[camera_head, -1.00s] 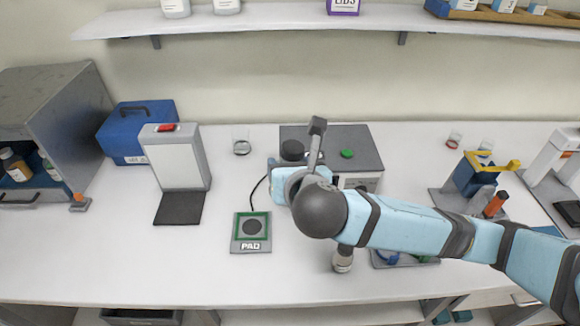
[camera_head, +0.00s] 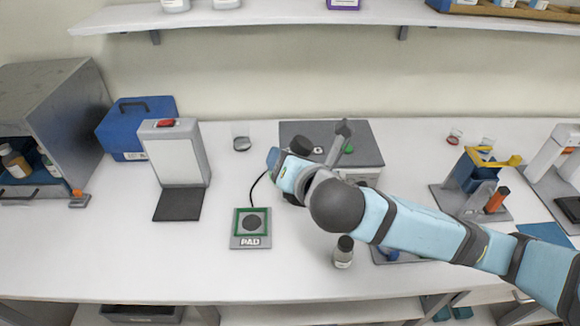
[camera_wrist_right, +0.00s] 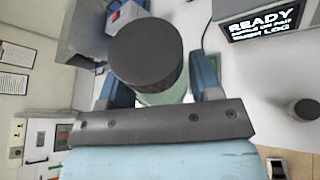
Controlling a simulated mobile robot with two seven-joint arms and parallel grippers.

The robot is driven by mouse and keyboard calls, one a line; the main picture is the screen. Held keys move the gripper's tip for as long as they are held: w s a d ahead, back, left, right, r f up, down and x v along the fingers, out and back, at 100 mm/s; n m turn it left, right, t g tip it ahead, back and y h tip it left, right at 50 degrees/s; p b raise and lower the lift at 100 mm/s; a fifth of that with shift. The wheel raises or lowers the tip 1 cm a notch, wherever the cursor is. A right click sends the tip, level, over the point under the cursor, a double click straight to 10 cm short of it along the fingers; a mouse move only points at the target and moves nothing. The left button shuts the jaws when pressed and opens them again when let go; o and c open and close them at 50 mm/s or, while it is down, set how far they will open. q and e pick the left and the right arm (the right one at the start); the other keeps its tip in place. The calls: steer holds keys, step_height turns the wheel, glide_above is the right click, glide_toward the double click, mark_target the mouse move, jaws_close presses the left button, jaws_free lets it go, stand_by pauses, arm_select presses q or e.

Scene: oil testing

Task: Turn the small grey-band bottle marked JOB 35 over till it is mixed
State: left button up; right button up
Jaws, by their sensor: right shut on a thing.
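My right gripper (camera_wrist_right: 155,95) is shut on a small bottle with a dark grey cap (camera_wrist_right: 145,55) and a pale greenish body (camera_wrist_right: 168,94). The cap faces the wrist camera, and no label on this bottle can be read. In the head view my right gripper (camera_head: 285,172) is above the bench in front of the grey machine, and the bottle is mostly hidden by the gripper and arm. Another small dark-capped bottle (camera_head: 344,252) stands upright on the bench, below my forearm; its label is too small to read. My left gripper is out of view.
A pad (camera_head: 251,228) lies left of my gripper, near a white panel stand (camera_head: 176,165). The grey machine (camera_head: 365,150) is behind the gripper. A blue and yellow device (camera_head: 475,172) stands right. A screen (camera_wrist_right: 265,20) reads READY. The front left bench is clear.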

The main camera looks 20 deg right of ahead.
steer(key=shift+a, duration=0.1)
steer(key=shift+m, duration=0.3)
